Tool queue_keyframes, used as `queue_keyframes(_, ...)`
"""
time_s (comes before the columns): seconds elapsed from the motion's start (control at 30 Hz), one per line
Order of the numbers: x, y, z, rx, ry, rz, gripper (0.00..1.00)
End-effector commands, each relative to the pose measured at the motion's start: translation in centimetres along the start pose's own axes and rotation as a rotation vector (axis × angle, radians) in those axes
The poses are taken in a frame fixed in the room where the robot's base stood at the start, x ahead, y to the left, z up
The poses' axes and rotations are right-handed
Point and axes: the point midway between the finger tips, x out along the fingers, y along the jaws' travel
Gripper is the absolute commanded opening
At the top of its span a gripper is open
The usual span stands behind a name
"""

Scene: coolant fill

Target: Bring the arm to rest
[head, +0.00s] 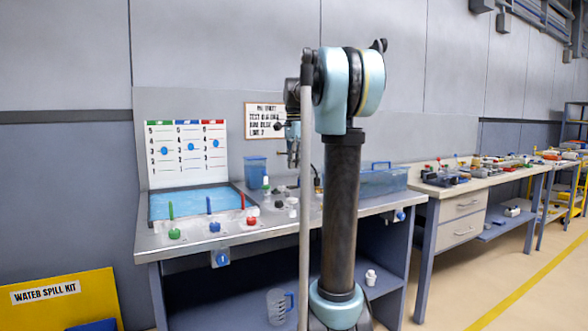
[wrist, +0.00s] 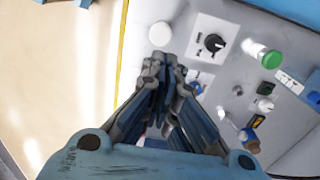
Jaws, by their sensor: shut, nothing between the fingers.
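My arm rises in front of the bench (head: 270,233) in the head view and bends over at the top. My gripper (head: 293,163) hangs down behind my upright arm link, above the right part of the bench, and is small and partly hidden there. In the wrist view my gripper (wrist: 165,62) is shut, with its fingers together and nothing between them. Below it are a white panel with a black knob (wrist: 214,43), a green-topped part (wrist: 271,59) and a white round cap (wrist: 160,33). I cannot tell how high the fingertips are above the bench.
A blue basin (head: 160,206) lies on the bench's left, with green, blue and red valves in front. A blue bin (head: 255,172) and a blue translucent tank (head: 385,181) stand at the back. A clear jug (head: 277,307) sits underneath. A second cluttered bench (head: 470,183) stands to the right.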

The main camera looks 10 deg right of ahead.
Motion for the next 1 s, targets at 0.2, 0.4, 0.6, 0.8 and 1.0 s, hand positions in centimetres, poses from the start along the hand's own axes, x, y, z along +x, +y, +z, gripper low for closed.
queue_keyframes(0.2,0.0,0.0,0.0,0.0,0.0,0.0,0.0)
queue_keyframes(0.4,0.0,0.0,0.0,0.0,0.0,0.0,0.0)
queue_keyframes(0.6,0.3,0.8,0.3,-0.023,0.001,-0.003,0.0)
queue_keyframes(0.8,2.4,4.7,1.9,-0.156,0.01,-0.022,0.0)
queue_keyframes(1.0,5.7,9.8,3.9,-0.337,0.026,-0.046,0.0)
